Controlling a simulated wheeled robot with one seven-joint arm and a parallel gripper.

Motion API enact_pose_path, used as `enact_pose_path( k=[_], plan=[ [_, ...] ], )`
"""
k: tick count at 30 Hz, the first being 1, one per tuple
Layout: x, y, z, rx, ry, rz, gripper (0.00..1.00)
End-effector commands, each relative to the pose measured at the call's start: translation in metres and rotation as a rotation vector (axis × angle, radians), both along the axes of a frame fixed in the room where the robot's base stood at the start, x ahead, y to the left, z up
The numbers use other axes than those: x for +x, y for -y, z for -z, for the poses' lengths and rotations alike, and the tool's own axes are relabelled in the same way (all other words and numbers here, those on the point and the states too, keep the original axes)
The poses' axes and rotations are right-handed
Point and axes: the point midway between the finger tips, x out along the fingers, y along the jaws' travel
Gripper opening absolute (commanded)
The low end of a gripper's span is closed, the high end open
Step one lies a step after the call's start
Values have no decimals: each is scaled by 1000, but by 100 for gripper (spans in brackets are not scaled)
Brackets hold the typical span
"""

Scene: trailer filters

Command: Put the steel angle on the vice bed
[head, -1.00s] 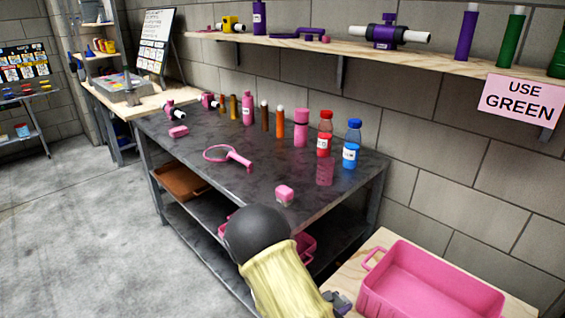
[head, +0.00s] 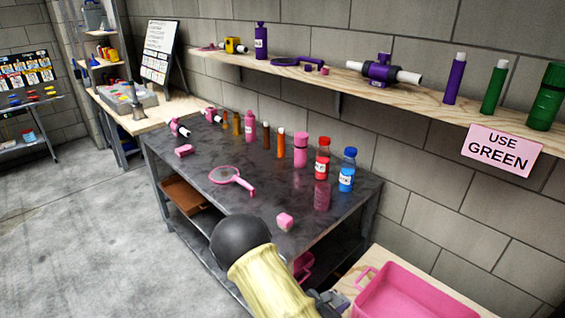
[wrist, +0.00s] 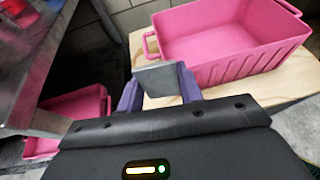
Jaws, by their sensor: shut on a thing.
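The steel angle (wrist: 160,79) shows in the wrist view as a flat grey metal piece between the two purple fingers of my gripper (wrist: 160,92). My gripper is shut on it and holds it near the handle of a pink bin. In the head view my gripper (head: 328,302) is at the bottom, partly hidden behind my arm, beside the pink bin; the angle is not clear there. I cannot make out a vice bed in either view.
The pink bin (head: 368,301) stands on a wooden bench (head: 385,262) at lower right. A dark metal table (head: 225,205) holds bottles, a pink magnifier and small pink blocks. A wall shelf (head: 420,92) runs above. Grey floor (head: 90,230) is open at left.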

Motion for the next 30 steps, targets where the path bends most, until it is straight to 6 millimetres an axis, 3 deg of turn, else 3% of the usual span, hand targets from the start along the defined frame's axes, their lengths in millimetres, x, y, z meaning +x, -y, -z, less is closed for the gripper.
enact_pose_path(
  k=[1,13,30],
  plan=[
    [0,0,-17,-1,0,0,8],
    [0,1,-67,-3,1,-1,8],
    [0,2,-71,-3,3,-5,8]
  ],
)
